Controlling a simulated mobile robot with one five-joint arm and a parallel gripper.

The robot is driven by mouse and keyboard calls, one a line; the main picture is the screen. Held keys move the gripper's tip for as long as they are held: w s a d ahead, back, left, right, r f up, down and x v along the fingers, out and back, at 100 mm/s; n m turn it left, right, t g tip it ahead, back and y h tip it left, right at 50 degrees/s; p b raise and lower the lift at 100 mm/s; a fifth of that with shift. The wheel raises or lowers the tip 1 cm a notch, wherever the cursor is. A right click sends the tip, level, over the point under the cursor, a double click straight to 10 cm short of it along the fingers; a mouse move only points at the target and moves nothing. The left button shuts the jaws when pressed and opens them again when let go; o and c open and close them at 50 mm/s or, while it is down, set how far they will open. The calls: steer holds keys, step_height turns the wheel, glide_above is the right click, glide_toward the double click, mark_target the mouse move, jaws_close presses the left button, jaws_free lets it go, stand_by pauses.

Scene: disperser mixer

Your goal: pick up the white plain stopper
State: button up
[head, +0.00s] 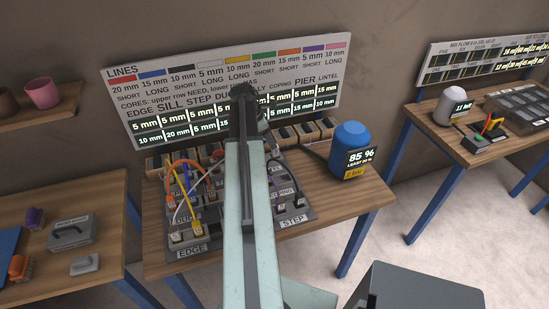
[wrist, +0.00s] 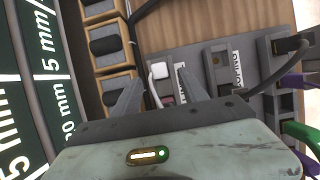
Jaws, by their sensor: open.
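In the wrist view a small white block-like piece (wrist: 159,70), which looks like the white stopper, sits at the edge of a grey socket panel (wrist: 190,56). My gripper (wrist: 159,76) is open, with one dark finger on each side of the white piece. The fingers do not visibly grip it, and I cannot tell how far above it they are. A thin pale line shows just below the piece; I cannot tell if it is attached. In the head view my arm hides the white piece and the gripper's fingers.
Wooden holders with black cores (wrist: 103,46) stand close left of the fingers in the wrist view. A dark cable runs beside them. Cables (head: 190,185) crowd the panel's left part. A blue-topped device (head: 351,145) reading 85 % stands right on the table. The line sign (head: 215,75) stands behind.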

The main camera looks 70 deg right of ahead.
steer(key=b+x, duration=0.4)
steer(key=x, duration=0.2)
steer(key=shift+d+f+b, duration=0.1)
steer(key=shift+b, duration=0.3)
steer(key=shift+r, duration=0.2)
steer(key=shift+c, duration=0.3)
jaws_close()
steer(key=shift+r+p, duration=0.1)
steer(key=shift+p, duration=0.2)
step_height(320, 180, up, 11)
steer(key=p, duration=1.1)
